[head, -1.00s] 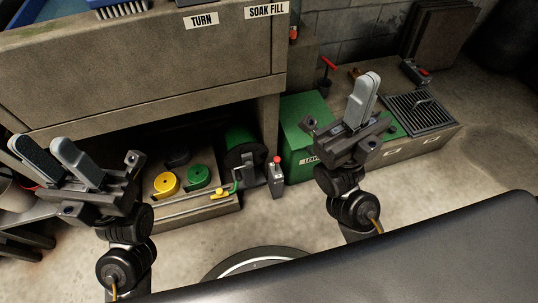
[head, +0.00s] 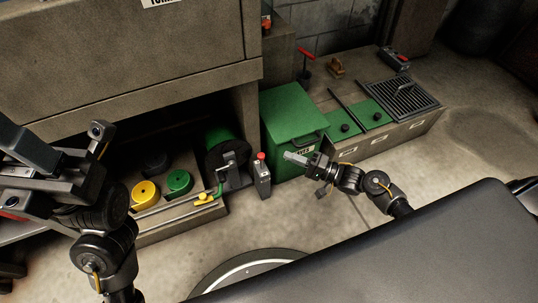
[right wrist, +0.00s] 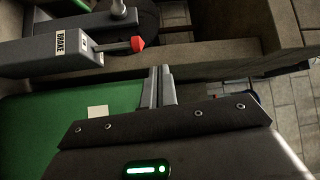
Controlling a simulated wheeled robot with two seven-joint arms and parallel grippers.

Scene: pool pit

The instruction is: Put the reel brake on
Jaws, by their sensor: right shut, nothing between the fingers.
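The reel brake is a grey post (head: 262,181) with a red knob on top, standing just right of the hose reel (head: 225,165). In the right wrist view the brake (right wrist: 62,50) carries a BRAKE label, and its lever ends in a red tip (right wrist: 137,44). My right gripper (head: 290,157) is shut and empty, to the right of the brake and in front of the green box. In its wrist view the shut fingers (right wrist: 161,85) point toward the brake area, apart from the red tip. My left gripper (head: 14,142) is at the left edge, partly cut off.
A green box (head: 292,125) stands right of the brake. Yellow (head: 145,192) and green (head: 178,181) rolls sit on a low ledge to the left. A stone counter (head: 190,50) overhangs the reel. A low bench with a grate (head: 403,97) is at right.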

